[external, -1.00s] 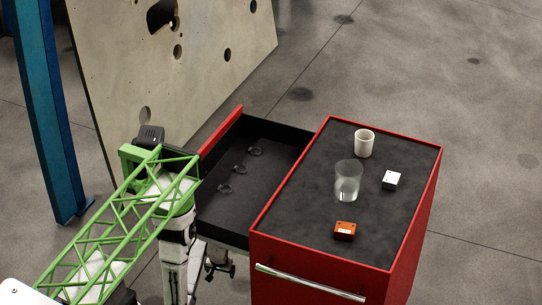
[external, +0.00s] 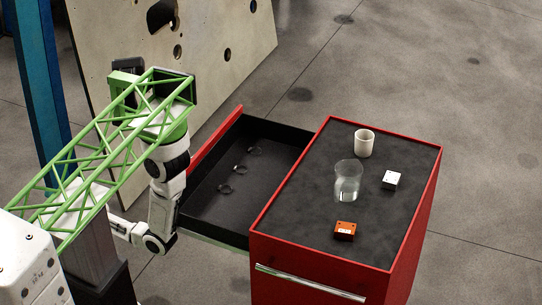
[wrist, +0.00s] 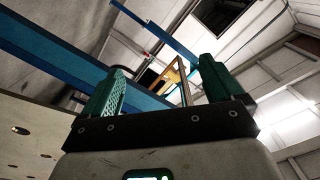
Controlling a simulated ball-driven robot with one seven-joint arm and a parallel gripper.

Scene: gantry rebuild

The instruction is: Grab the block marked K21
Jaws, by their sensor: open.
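Two small blocks lie on the dark top of the red cabinet (external: 400,230) in the external view. One is white (external: 391,179), near the right edge; the other is orange (external: 345,231), nearer the front. Their markings are too small to read, so I cannot tell which is K21. My gripper (wrist: 160,88) shows in the wrist view with its two green fingers wide apart and nothing between them. It points up toward the roof. In the external view my arm hangs left of the cabinet and its gripper end is hidden behind my own structure, well away from both blocks.
An open drawer (external: 205,205) with several dark rings juts out left of the cabinet. A holed panel (external: 190,85) and blue post (external: 42,90) stand behind my arm.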

